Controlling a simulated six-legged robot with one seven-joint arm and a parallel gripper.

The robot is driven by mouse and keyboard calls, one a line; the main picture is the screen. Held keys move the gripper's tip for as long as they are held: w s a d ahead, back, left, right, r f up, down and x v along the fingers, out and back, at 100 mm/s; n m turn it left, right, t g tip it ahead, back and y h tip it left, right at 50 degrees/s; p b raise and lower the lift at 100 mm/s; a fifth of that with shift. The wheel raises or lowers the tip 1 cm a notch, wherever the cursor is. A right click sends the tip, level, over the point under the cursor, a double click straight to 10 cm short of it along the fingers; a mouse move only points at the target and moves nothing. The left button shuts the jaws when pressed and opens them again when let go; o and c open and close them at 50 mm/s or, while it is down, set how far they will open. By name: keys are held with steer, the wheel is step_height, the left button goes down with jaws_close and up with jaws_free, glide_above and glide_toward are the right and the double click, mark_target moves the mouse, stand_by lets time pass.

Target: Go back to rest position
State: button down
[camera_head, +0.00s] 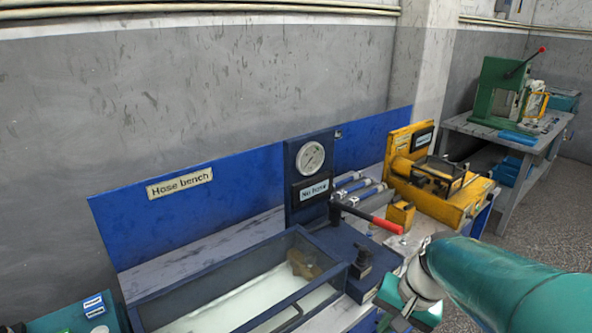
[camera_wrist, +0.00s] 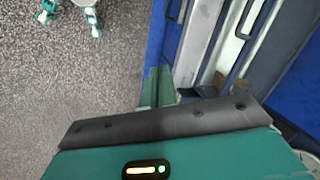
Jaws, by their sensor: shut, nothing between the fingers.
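My teal arm reaches in from the lower right of the head view. Its end, with my gripper (camera_head: 405,300), is low beside the front right of the hose bench's trough, and the fingertips are hard to make out there. In the wrist view my gripper (camera_wrist: 158,84) has its green fingers together with nothing between them. They are over the bench's front edge, where the floor meets the blue side. I cannot tell how far the fingertips are from the bench.
The blue trough (camera_head: 147,317) lies close to my gripper. A red-handled lever (camera_head: 372,219), gauge panel (camera_head: 296,216) and yellow machine (camera_head: 440,203) stand behind. A green press (camera_head: 492,92) is on a grey table at far right.

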steer(key=s+a+r+n+t+h, duration=0.2)
steer(key=s+r+n+t+h, duration=0.1)
steer(key=s+r, duration=0.5)
steer(key=shift+s+r+n+t, duration=0.15)
steer(key=shift+r+n+t, duration=0.15)
steer(key=shift+n+t, duration=0.55)
steer(key=shift+n+g, duration=0.25)
